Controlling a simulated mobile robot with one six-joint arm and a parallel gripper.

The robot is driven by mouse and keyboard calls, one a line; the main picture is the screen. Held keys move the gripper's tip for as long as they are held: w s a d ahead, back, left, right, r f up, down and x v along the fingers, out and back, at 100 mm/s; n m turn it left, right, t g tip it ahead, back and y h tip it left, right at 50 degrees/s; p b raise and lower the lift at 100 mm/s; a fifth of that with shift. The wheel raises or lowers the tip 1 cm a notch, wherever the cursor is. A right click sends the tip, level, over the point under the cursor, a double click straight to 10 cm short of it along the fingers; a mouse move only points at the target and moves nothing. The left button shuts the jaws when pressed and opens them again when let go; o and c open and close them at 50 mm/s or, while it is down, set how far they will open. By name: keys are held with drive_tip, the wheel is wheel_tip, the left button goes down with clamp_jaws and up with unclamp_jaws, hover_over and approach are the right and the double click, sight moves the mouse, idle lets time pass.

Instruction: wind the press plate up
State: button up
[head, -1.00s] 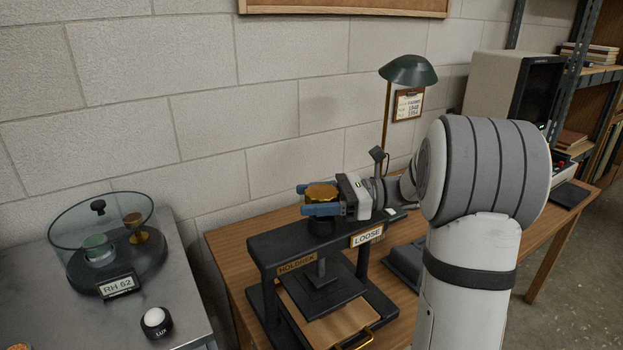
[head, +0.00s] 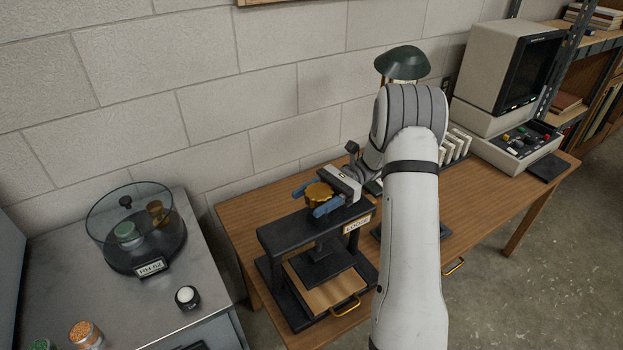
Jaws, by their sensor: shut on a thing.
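The press has a dark frame (head: 277,236) and stands on the wooden table. A round gold knob (head: 318,192) sits on top of its crossbeam. My gripper (head: 315,198) is shut on the knob, with one blue finger on each side of it. The dark press plate (head: 325,264) hangs below the crossbeam, above a wooden board (head: 322,294) with a brass handle. I cannot tell the exact gap between plate and board. A sign reading LOOSE (head: 357,225) is at the right end of the crossbeam. My arm hides part of the table to the right.
A metal cabinet top at left holds a glass-covered dish (head: 134,225), a small LUX sensor (head: 187,297) and small jars (head: 86,335). A green lamp (head: 402,63) rises behind my arm. A beige monitor unit (head: 508,75) stands at the right. A block wall is close behind.

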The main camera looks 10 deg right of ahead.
drive_tip(key=p, duration=0.1)
drive_tip(key=n+g+p, duration=0.1)
drive_tip(key=p, duration=0.1)
drive_tip(key=shift+r+h, duration=0.25)
drive_tip(key=shift+h, duration=0.15)
drive_tip(key=shift+s+f+g+p, duration=0.1)
drive_tip(key=shift+f+g+p, duration=0.25)
drive_tip(key=shift+p, duration=0.3)
drive_tip(key=o, duration=1)
drive_tip(key=shift+r, duration=0.1)
drive_tip(key=shift+c, duration=0.2)
